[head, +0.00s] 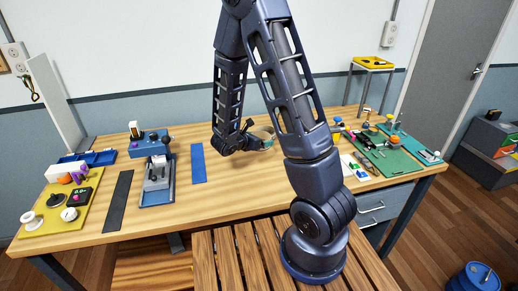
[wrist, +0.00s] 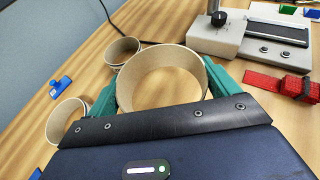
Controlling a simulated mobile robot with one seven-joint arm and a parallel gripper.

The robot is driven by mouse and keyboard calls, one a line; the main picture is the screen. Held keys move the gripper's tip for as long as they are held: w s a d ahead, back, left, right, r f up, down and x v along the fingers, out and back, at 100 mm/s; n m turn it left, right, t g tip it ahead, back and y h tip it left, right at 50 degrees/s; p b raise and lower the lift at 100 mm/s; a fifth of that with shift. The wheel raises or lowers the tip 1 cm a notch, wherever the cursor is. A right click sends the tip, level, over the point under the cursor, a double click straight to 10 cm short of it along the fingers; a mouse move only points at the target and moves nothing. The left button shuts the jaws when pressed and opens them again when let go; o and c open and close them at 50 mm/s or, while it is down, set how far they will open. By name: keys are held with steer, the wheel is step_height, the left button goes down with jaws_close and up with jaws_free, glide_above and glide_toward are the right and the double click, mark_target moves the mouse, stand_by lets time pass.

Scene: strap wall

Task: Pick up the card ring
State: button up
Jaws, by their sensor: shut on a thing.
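A tan card ring (wrist: 150,62) sits between the two teal fingers of my gripper (wrist: 163,80) in the wrist view. The fingers press on its outer left and right sides, so my gripper is shut on it. The ring's open end faces the camera. In the head view the card ring (head: 263,131) shows partly at the end of my arm, over the middle back of the table. Whether it touches the table is hard to tell. Two similar tan rings stand nearby in the wrist view: one behind left (wrist: 122,50), one at the left (wrist: 68,120).
A blue clip (wrist: 60,86) lies left of the rings. In the head view, a yellow mat (head: 50,218) is at the left of the wooden table and a green board (head: 398,165) at the right.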

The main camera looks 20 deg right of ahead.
step_height(320, 180, up, 10)
steer(key=r, duration=0.1)
steer(key=w+d+m+g+h, duration=0.1)
steer(key=w+d+m+g, duration=0.1)
steer(key=w+d, duration=0.55)
steer(key=w+d+m+g, duration=0.2)
steer(key=w+d, duration=0.3)
steer(key=d, duration=0.6)
steer(key=w+d+m+g+h, duration=0.1)
steer(key=w+d+g, duration=0.1)
steer(key=w+d, duration=0.55)
steer(key=shift+m, duration=0.3)
steer(key=f, duration=0.6)
steer(key=s+d+f, duration=0.1)
steer(key=f, duration=0.6)
steer(key=d+f, duration=0.1)
steer(key=f, duration=0.5)
steer(key=shift+s+f, duration=0.15)
steer(key=shift+s, duration=0.2)
steer(key=shift+f, duration=0.15)
steer(key=o, duration=0.7)
steer(key=shift+o, duration=0.2)
